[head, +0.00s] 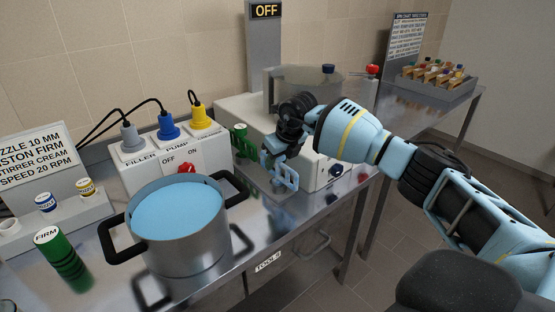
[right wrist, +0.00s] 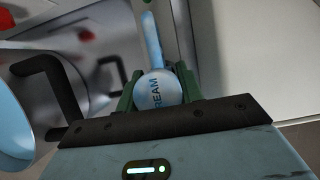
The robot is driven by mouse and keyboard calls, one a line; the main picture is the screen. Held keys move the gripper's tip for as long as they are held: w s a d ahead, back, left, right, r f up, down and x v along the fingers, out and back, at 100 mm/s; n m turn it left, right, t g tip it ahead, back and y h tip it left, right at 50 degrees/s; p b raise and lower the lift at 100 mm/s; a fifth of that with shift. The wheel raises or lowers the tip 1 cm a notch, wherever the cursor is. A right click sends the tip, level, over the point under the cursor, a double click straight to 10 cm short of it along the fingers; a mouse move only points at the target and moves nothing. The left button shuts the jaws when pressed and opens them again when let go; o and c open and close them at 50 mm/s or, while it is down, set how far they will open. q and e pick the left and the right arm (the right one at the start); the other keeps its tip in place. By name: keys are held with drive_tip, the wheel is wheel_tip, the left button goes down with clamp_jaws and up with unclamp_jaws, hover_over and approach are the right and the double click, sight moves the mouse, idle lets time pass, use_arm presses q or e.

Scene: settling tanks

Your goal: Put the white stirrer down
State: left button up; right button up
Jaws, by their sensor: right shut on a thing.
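My right gripper (head: 284,147) is over the steel bench, right of the near pot. In the right wrist view its green fingers (right wrist: 157,78) are shut on the white stirrer, whose pale round end (right wrist: 154,89) shows letters reading "REAM". A light-blue strip reaches out beyond that end. In the head view a light-blue frame with cut-outs, apparently the stirrer's paddle (head: 284,174), hangs below the gripper, in front of a white machine box. I cannot tell whether it touches the bench. My left gripper is not in view.
A steel pot (head: 180,251) of light-blue liquid stands on the bench (head: 226,284), its black handles sticking out. A switch box (head: 148,172) with plugs, a green "FIRM" cylinder (head: 62,260) and a sign (head: 38,158) stand around it. A second pot (head: 288,90) is behind the gripper.

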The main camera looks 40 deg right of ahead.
drive_tip(key=shift+f, duration=0.15)
drive_tip(key=o, duration=1.1)
drive_tip(key=shift+c, duration=0.2)
drive_tip(key=shift+r, duration=0.45)
drive_tip(key=v, duration=1.1)
drive_tip(key=shift+s+r+p, duration=0.2)
drive_tip(key=shift+p, duration=0.2)
